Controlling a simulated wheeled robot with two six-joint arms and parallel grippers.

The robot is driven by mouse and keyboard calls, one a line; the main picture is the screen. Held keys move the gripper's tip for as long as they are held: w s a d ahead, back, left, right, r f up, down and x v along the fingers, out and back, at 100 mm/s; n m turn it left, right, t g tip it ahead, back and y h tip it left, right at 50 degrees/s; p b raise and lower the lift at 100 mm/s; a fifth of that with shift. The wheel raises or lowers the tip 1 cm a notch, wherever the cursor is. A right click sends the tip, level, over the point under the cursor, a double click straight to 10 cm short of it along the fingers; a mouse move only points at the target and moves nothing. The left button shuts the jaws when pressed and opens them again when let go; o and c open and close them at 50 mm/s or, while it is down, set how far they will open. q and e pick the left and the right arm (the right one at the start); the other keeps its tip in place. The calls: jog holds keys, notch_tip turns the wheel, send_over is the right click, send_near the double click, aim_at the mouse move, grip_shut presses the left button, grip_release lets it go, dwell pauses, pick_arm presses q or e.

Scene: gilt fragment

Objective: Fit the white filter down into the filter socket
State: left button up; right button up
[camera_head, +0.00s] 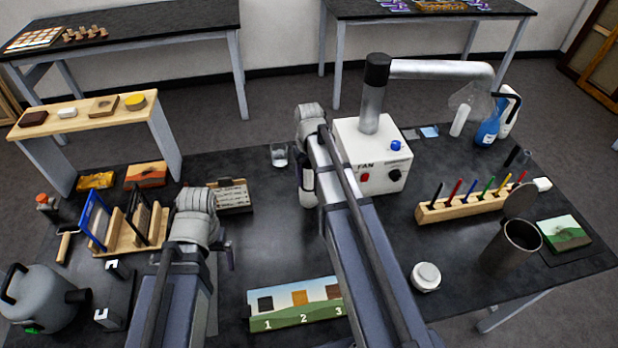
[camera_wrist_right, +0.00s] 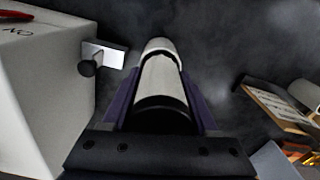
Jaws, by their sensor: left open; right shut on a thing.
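The white filter appears as a pale cylinder with a dark near end, gripped between the jaws of my right gripper (camera_wrist_right: 160,95). In the head view my right gripper (camera_head: 306,188) points down just left of the white FAN box (camera_head: 385,150). The cylinder (camera_wrist_right: 162,72) is upright or nearly so; its lower end is hard to judge. In the wrist view a small white bracket with a dark round part (camera_wrist_right: 103,55) stands beside the box; I cannot tell whether this is the filter socket. My left gripper (camera_head: 225,258) is open, mostly hidden by its arm.
A glass beaker (camera_head: 279,155) stands left of my right gripper. A lettered card rack (camera_head: 232,196) lies between my arms. A numbered board (camera_head: 296,304) is near the front. A white round jar (camera_head: 426,276) and a pen block (camera_head: 470,199) are at the right.

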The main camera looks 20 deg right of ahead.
jog(key=shift+f, duration=0.15)
jog(key=shift+f+b, duration=0.5)
jog(key=shift+b, duration=0.15)
jog(key=o, duration=1.4)
jog(key=shift+r, duration=0.15)
notch_tip(320, 180, up, 13)
jog(key=p, duration=1.3)
notch_tip(320, 180, down, 13)
jog(key=b, duration=1.2)
jog(key=shift+b, duration=0.4)
